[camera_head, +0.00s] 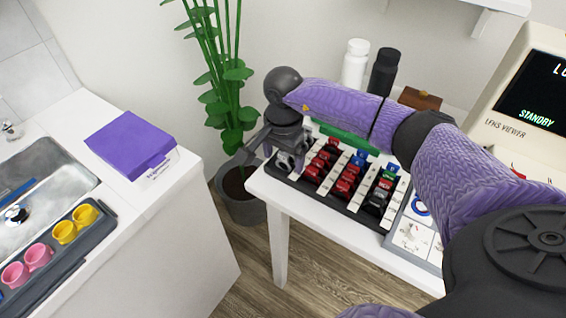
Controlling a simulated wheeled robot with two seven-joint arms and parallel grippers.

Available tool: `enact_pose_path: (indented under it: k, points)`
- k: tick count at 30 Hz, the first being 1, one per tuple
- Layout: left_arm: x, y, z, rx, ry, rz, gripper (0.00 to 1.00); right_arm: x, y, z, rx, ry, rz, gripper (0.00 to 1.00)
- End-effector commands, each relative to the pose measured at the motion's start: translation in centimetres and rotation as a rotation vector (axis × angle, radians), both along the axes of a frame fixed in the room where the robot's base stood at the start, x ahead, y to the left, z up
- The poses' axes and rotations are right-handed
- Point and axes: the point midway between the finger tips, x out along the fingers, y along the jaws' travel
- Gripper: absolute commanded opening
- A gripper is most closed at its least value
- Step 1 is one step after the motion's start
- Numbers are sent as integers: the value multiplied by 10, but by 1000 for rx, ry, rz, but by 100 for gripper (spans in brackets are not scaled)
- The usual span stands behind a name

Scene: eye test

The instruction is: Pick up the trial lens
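I cannot tell which one the task means. My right arm reaches in from the right across the table. Its gripper (272,158) points down at the rack's left end, with its fingers spread apart. Grey round shapes show by the fingers, and I cannot tell whether they are lenses or gripper parts. No lens is clearly held. My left gripper is not in view.
A lens viewer with a screen (535,85) stands at the right. White (354,65) and black (383,72) bottles stand behind my arm. A potted plant (238,195) is close left of the table. A purple box (130,145) and a cup tray (78,250) are on the left counter.

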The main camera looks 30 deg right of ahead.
Motion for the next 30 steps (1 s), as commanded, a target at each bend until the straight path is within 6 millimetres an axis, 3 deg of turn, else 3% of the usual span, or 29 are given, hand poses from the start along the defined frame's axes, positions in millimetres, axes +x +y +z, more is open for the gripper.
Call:
enact_pose_path:
  k: [1,13,20,30]
  points:
    - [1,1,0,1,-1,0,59,0,0,0,0,0,0,82]
    - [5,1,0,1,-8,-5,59,0,0,0,0,0,0,0]
    - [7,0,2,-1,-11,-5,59,0,0,6,1,-2,0,0]
    - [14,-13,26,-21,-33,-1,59,0,0,89,1,-4,1,0]
